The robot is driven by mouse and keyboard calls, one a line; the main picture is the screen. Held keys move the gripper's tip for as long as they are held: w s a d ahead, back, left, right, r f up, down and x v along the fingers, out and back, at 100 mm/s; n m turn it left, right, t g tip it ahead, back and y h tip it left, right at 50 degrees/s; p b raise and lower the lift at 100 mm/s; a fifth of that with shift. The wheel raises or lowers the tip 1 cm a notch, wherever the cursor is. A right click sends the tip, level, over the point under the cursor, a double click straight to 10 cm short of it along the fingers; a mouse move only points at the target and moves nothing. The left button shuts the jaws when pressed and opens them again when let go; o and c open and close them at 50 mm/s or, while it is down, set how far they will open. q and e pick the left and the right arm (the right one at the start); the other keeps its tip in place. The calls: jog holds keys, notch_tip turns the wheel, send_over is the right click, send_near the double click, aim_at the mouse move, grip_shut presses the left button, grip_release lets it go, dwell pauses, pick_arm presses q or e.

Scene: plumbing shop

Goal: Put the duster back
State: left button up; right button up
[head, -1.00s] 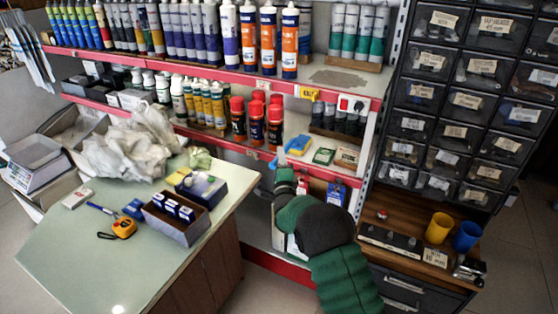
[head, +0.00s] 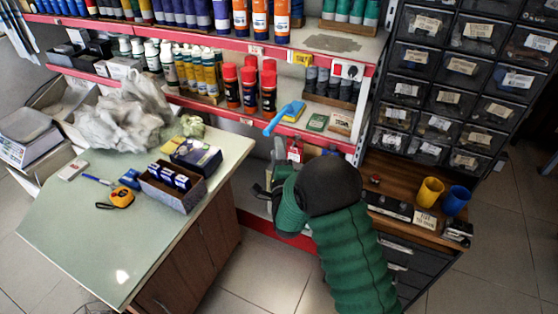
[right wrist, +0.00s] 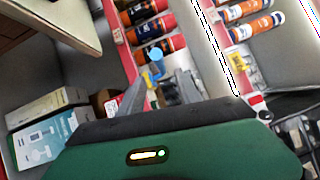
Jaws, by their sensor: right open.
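The blue duster (head: 285,116) lies on the middle red-edged shelf. Its handle sticks out over the front edge, pointing down and left. In the right wrist view the blue handle end (right wrist: 157,57) shows just beyond the grey fingers. The fingers also show in the right wrist view (right wrist: 172,90). My left gripper is not in view.
The shelf (head: 348,147) also holds spray cans (head: 250,88) and small boxes beside the duster. A table (head: 75,235) with an open box (head: 172,186) and a tape measure (head: 120,198) stands left. A drawer cabinet (head: 410,262) with yellow and blue cups stands right.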

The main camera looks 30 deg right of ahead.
jog(key=s+a+f+n+g+y, duration=0.5)
jog(key=s+a+f+n+g, duration=0.15)
jog(key=n, duration=0.35)
jog(key=s+a+f+n+g+y, duration=0.15)
jog(key=s+n+g, duration=0.25)
jog(key=s+n, duration=0.55)
jog(key=s+a+f+n+g, duration=0.3)
jog(key=s+n+g, duration=0.15)
jog(key=s, duration=1.05)
notch_tip(320, 180, up, 17)
jog(key=p, duration=1.6)
jog(key=shift+s+d+p, duration=0.15)
jog(key=shift+d+p, duration=0.05)
jog(key=shift+p, duration=0.15)
jog(key=shift+r, duration=0.1)
